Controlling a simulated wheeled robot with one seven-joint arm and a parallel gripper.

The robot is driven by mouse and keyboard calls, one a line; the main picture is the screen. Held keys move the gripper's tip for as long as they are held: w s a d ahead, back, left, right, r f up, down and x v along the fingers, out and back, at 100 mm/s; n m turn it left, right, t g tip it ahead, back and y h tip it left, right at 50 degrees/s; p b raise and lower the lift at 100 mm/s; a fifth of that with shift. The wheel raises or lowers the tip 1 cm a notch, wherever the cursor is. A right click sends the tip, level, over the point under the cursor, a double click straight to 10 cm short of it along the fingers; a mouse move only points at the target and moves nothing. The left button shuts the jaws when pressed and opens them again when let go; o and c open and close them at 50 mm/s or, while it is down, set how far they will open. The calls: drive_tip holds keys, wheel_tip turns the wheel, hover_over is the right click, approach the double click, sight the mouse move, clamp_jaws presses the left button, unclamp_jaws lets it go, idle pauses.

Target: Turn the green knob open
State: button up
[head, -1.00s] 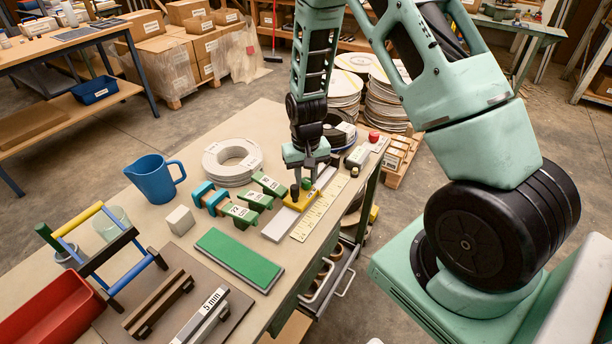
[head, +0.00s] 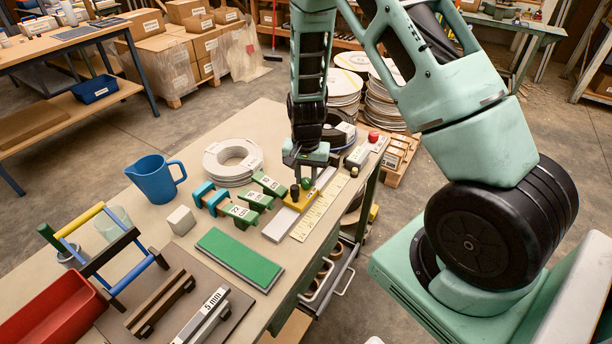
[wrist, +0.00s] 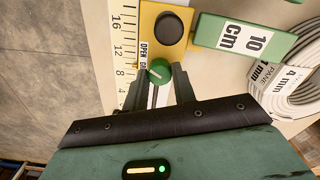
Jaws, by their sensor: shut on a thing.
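The green knob (wrist: 159,70) is small and round with a pale pointer line across its top. In the head view the green knob (head: 306,183) shows just below my gripper (head: 304,176). A black knob (wrist: 168,28) stands on the yellow block, apart from the fingers. The fingertips' exact contact is partly hidden.
A yellow ruler (head: 322,207) and a grey bar (head: 281,224) lie beside the block. Green blocks, one marked 10 cm (wrist: 244,39), and a stack of pale rings (head: 232,160) are close by. A blue jug (head: 153,180) stands farther left.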

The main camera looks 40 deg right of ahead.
sight(305, 180)
drive_tip(key=o, duration=0.7)
wheel_tip(305, 180, up, 18)
drive_tip(key=shift+f+b, duration=0.25)
drive_tip(key=shift+b, duration=0.05)
drive_tip(key=shift+a, duration=0.1)
idle(0.5)
